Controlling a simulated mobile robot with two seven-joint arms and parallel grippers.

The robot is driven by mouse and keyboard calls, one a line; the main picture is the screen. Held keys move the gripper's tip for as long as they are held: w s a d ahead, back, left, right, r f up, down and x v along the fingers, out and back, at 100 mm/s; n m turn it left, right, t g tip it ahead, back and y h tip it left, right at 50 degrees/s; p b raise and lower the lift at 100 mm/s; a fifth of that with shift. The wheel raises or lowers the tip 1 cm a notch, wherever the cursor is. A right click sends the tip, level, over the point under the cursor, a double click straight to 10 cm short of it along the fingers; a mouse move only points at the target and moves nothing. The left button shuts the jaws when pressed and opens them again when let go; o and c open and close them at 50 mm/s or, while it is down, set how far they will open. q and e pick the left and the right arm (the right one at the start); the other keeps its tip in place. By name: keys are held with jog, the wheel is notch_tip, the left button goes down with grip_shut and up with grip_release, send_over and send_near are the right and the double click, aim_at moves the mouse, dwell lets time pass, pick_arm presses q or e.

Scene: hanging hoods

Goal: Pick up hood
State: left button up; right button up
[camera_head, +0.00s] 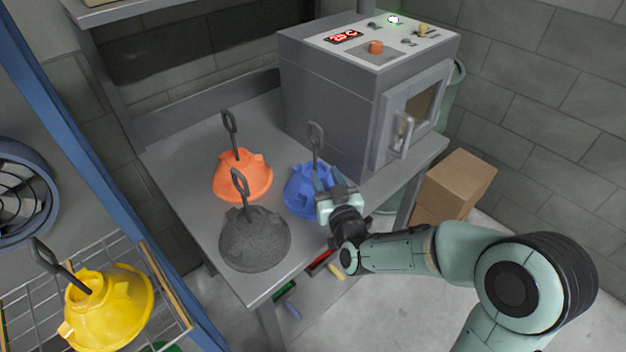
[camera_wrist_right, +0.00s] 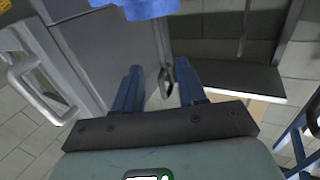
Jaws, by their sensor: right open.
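A blue hood (camera_head: 298,192) with a grey hook handle (camera_head: 316,138) stands on the grey table near the oven. My right gripper (camera_head: 326,179) is at the hood's right side in the head view, its fingers overlapping the hood. In the right wrist view, the blue hood (camera_wrist_right: 150,9) shows at the top edge. Its hook (camera_wrist_right: 168,75) shows between the two blue fingers of my open right gripper (camera_wrist_right: 160,85); no finger visibly touches it. An orange hood (camera_head: 243,180) and a dark grey hood (camera_head: 255,244) stand to the left. My left gripper is not in view.
A grey oven (camera_head: 325,100) with a door handle stands on the table (camera_head: 180,170) behind the blue hood. A yellow hood (camera_head: 118,305) is on a wire rack at lower left, beside a blue post (camera_head: 75,130). Cardboard boxes (camera_head: 455,182) stand on the floor at right.

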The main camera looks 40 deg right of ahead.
aim_at(316, 157)
jog(key=p+x, duration=0.1)
jog(key=x, duration=0.9)
jog(key=shift+w+d, duration=0.15)
jog(key=shift+w, duration=0.2)
grip_shut()
dwell(1.0)
